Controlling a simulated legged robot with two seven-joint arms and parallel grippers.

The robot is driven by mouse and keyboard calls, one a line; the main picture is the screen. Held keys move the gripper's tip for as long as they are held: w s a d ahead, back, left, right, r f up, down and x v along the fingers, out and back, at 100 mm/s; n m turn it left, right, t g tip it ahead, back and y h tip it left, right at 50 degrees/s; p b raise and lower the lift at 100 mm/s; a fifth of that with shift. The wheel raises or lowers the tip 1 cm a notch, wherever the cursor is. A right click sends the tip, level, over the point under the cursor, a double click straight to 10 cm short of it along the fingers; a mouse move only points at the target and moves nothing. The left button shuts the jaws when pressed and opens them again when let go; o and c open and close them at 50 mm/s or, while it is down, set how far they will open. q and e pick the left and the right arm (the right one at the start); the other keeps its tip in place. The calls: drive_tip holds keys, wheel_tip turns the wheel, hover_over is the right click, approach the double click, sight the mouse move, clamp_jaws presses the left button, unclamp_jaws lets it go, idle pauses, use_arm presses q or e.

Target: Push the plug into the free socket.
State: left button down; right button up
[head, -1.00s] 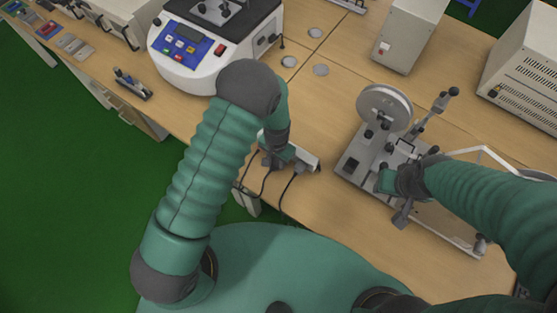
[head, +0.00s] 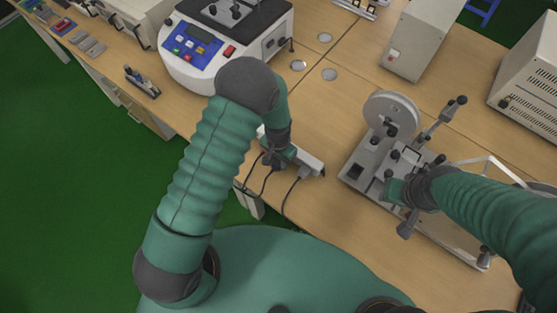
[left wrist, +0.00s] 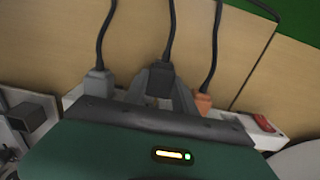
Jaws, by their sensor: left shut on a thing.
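A white power strip (head: 311,163) lies near the front edge of the wooden table, and it also shows in the left wrist view (left wrist: 236,119). My left gripper (head: 276,158) is over the strip, shut on a dark plug (left wrist: 161,79) whose black cable runs up in the left wrist view. The plug sits between a grey plug (left wrist: 97,84) and an orange plug (left wrist: 203,103), both at the strip. The gripper body hides the plug's front and the sockets, so I cannot tell how deep it sits. My right gripper (head: 392,190) is at the reel device; its fingers are unclear.
The strip has a red switch (left wrist: 264,122) at one end. A reel device (head: 390,115) stands to the right, and a white machine with a blue panel (head: 215,45) stands behind. Cables hang over the table's front edge. The table between strip and reel device is clear.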

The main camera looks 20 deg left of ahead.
use_arm(q)
drive_tip(key=shift+w+d, duration=0.3)
drive_tip(key=shift+w, duration=0.05)
drive_tip(key=shift+w+a, duration=0.1)
drive_tip(key=shift+w, duration=0.2)
idle(0.4)
drive_tip(key=shift+s+d, duration=0.2)
drive_tip(key=shift+d, duration=0.3)
idle(0.4)
drive_tip(key=shift+w+d, duration=0.2)
drive_tip(key=shift+w, duration=0.3)
drive_tip(key=shift+w+d, duration=0.15)
drive_tip(key=shift+w, duration=0.35)
idle(1.4)
drive_tip(key=c, duration=0.9)
unclamp_jaws()
drive_tip(key=shift+c, duration=0.2)
drive_tip(key=shift+r, duration=0.1)
